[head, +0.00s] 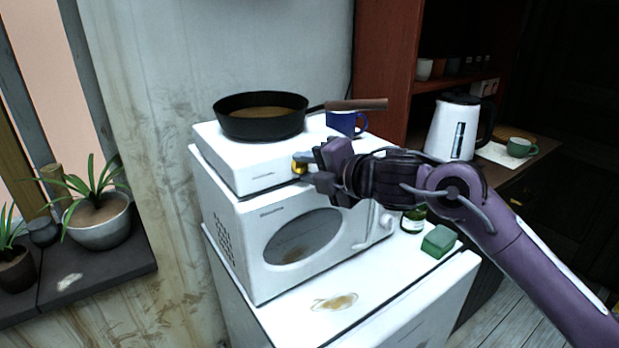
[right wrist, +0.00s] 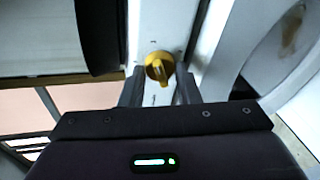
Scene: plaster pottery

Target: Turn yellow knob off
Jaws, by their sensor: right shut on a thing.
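The yellow knob (head: 299,166) is on the front face of the white hot plate (head: 240,178), near its middle. In the right wrist view the yellow knob (right wrist: 159,68) sits at the tips of my right gripper's fingers, its raised grip pointing along the fingers. My right gripper (head: 308,170) reaches in from the right and is shut on the knob; it also shows in the right wrist view (right wrist: 160,85). Part of the hot plate's front is hidden behind the gripper. My left gripper is not in view.
A black frying pan (head: 262,117) with a brown handle stands on the hot plate, beside a blue mug (head: 345,123). A white microwave (head: 240,235) is below. A green block (head: 439,241), a white kettle (head: 452,128) and a green cup (head: 518,147) are to the right.

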